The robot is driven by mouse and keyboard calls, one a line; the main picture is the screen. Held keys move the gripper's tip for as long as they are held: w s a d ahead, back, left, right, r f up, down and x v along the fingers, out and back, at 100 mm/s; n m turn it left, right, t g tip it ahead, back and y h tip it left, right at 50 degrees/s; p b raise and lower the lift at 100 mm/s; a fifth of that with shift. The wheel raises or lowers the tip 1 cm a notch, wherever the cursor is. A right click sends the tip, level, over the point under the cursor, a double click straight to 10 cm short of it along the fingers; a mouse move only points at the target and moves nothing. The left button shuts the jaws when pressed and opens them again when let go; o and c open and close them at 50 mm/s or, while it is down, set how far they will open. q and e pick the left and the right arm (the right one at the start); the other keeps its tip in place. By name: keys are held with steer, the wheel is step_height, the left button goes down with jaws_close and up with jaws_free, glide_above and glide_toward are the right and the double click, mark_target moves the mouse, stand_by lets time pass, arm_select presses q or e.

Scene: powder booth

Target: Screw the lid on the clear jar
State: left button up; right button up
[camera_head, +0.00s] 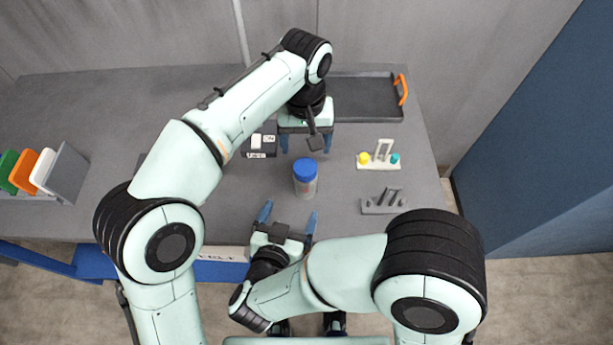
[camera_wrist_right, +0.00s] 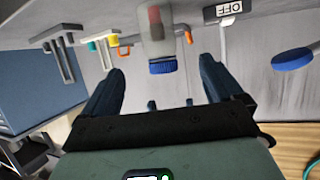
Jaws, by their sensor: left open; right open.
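The clear jar (camera_head: 306,190) stands upright on the grey table with a blue lid (camera_head: 304,169) on its top. I cannot tell how tight the lid is. In the right wrist view, which shows the scene upside down, the jar (camera_wrist_right: 154,30) has reddish contents and its blue lid (camera_wrist_right: 162,67) lies between the finger lines. My left gripper (camera_head: 306,144) is open behind the jar, pointing toward it, apart from it. My right gripper (camera_head: 289,216) is open at the table's front edge, its fingers toward the jar but short of it. Its fingers also show in the wrist view (camera_wrist_right: 160,88).
A dark tray (camera_head: 365,112) with an orange handle is at the back right. A stand with yellow and teal knobs (camera_head: 379,165) and a grey bracket (camera_head: 383,207) stand right of the jar. A rack of coloured panels (camera_head: 66,172) stands far left.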

mark_target(303, 186)
arm_select(q)
steer(key=shift+s, duration=0.2)
arm_select(e)
steer(key=shift+s+d, duration=0.1)
steer(key=shift+s, duration=0.05)
steer(key=x, duration=1.3)
steer(key=shift+w+d, duration=0.1)
steer(key=shift+w, duration=0.15)
